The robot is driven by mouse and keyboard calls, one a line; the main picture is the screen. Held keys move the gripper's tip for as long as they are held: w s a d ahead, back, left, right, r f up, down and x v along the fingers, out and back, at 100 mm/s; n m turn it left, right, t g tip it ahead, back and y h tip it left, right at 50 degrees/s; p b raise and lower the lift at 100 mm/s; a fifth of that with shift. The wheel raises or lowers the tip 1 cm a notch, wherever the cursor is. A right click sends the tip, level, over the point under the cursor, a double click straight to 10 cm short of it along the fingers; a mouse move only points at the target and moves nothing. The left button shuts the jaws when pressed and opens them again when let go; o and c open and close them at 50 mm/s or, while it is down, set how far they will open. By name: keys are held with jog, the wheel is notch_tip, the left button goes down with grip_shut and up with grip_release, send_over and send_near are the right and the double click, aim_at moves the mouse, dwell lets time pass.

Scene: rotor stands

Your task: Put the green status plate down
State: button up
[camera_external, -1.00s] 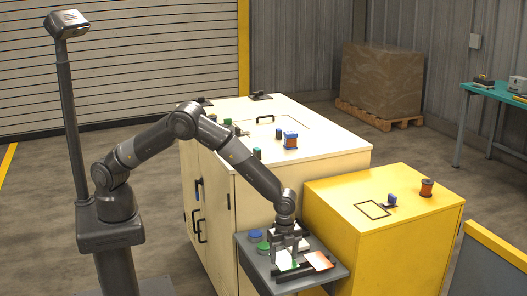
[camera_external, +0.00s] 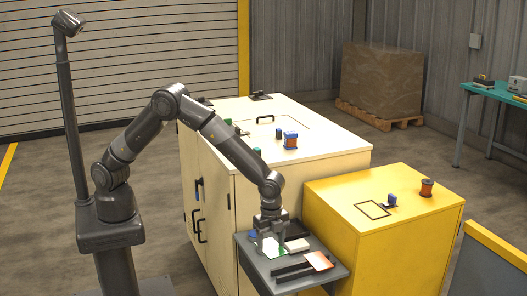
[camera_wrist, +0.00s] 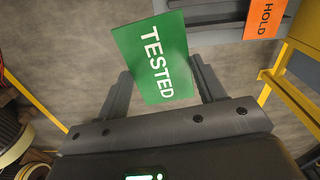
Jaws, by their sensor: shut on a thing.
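The green status plate, marked TESTED (camera_wrist: 157,58), is between the two fingers of my gripper (camera_wrist: 163,88) in the wrist view. In the external view my gripper (camera_external: 271,243) is over the left part of the grey side shelf (camera_external: 259,272), with the plate (camera_external: 270,249) showing mostly pale with a green edge. My gripper is shut on the plate. I cannot tell whether the plate's lower edge touches the shelf. A black slotted rack (camera_external: 291,271) lies at the shelf's front right, and the orange HOLD plate (camera_wrist: 265,17) is there, also visible in the external view (camera_external: 319,261).
A pale block (camera_external: 297,245) is on the shelf just right of my gripper. The cream cabinet (camera_external: 300,180) stands behind the shelf, and the yellow cabinet (camera_external: 400,250) to the right.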

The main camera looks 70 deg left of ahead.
jog(key=w+a+r+n, duration=0.3)
jog(key=w+a+r, duration=0.1)
jog(key=a, duration=0.3)
jog(key=w+a+r+n, duration=0.3)
jog(key=w+a+r, duration=0.1)
jog(key=a, duration=0.4)
jog(key=w+a+r+n, duration=0.2)
jog(key=w+a+r, duration=0.3)
jog(key=a, duration=0.2)
jog(key=a+r+n, duration=0.4)
jog(key=a+r, duration=0.2)
jog(key=a, duration=0.6)
jog(key=a+r+n, duration=0.4)
jog(key=a+r, duration=0.1)
jog(key=a, duration=0.7)
send_over(254, 146)
jog(key=shift+n, duration=0.3)
jog(key=f, duration=0.6)
jog(key=shift+s+d+f, duration=0.15)
jog(key=shift+d+f, duration=0.05)
jog(key=shift+a+f, duration=0.1)
jog(key=shift+a, duration=0.05)
jog(key=shift+f, duration=1.95)
jog(key=shift+f, duration=0.15)
jog(key=o, duration=1)
